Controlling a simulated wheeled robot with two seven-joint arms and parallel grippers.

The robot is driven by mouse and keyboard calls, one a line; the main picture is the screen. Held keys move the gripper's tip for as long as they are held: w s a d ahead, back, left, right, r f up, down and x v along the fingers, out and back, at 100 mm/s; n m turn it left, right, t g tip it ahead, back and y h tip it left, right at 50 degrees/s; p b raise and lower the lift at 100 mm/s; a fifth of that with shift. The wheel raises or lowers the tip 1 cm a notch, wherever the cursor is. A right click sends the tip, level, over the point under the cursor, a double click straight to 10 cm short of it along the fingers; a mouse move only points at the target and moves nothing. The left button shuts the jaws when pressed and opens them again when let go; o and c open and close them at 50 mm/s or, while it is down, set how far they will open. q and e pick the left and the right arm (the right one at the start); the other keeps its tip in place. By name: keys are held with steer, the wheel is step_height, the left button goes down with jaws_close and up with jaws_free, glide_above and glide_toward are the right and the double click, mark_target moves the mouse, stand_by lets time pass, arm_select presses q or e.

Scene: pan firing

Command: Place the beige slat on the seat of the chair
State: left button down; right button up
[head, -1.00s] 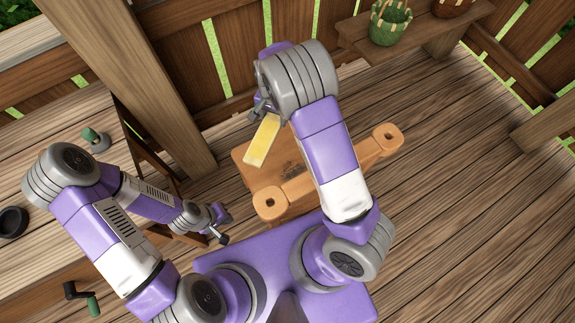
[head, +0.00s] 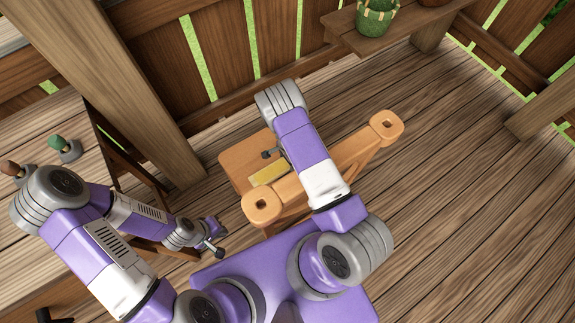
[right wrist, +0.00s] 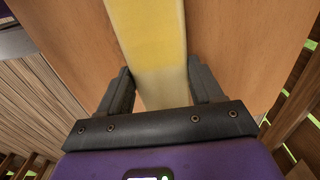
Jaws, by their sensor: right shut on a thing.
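The beige slat (head: 269,174) looks pale yellow. It is over the wooden seat of the chair (head: 236,160), beside the chair's back; I cannot tell if it touches the seat. In the right wrist view the slat (right wrist: 150,40) runs between the two dark fingers of my right gripper (right wrist: 161,90), shut on it, with the orange-brown seat (right wrist: 235,40) behind. In the head view my right forearm hides most of that gripper and part of the chair. My left gripper (head: 214,241) is low at the left, away from the chair; its jaw opening is unclear.
A wooden table (head: 40,240) is at the left, with a green-topped small object (head: 64,149) on it. A wooden post (head: 140,90) and fence stand behind the chair. The deck at right is clear.

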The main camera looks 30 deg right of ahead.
steer(key=shift+f+b, duration=0.6)
steer(key=shift+f, duration=1.35)
steer(key=shift+f, duration=0.15)
steer(key=o, duration=1.2)
step_height(320, 180, up, 12)
steer(key=p, duration=0.3)
steer(key=shift+p, duration=0.4)
